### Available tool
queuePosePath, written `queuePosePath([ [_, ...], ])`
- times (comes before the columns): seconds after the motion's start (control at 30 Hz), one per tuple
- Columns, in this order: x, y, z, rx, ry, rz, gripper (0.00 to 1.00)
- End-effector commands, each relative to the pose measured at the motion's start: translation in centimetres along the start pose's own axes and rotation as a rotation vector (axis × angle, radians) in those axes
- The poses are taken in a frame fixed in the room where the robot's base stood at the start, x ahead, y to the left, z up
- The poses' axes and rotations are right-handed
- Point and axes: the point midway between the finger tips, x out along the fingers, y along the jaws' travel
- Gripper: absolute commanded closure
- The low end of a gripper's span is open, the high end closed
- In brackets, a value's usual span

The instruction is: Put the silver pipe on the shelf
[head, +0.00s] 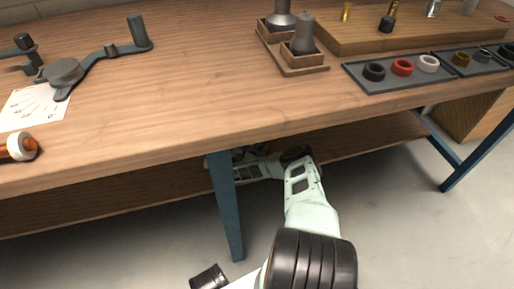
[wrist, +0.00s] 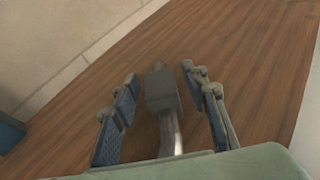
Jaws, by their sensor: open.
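In the wrist view my gripper (wrist: 160,76) is open, with one blue-padded finger on each side of a silver pipe (wrist: 172,132). The pipe has a grey, block-like end (wrist: 161,88) that lies between the fingers, with a gap visible on both sides. Its near end is hidden behind my gripper's body. A wooden surface, which looks like the lower shelf (wrist: 240,60), is behind it. In the head view my arm reaches under the tabletop to the lower shelf (head: 375,142).
The workbench top (head: 170,110) overhangs my arm, and a blue leg (head: 226,205) stands close to its left. On top are a pipe bender (head: 95,65), an orange-and-white piece (head: 20,147), a wooden holder (head: 293,70) and a tray of rings (head: 385,84).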

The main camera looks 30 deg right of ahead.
Motion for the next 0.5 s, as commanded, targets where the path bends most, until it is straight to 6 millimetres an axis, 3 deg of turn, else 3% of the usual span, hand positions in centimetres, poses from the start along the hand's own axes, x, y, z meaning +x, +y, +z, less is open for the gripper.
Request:
queuePosePath([
  [0.13, -0.1, 0.0, 0.2, 0.000, 0.000, 0.000, 0.59],
  [0.23, -1.4, 0.1, 0.4, -0.001, 0.002, 0.002, 0.59],
  [0.5, -7.2, 0.2, 0.5, -0.003, 0.002, 0.005, 0.59],
])
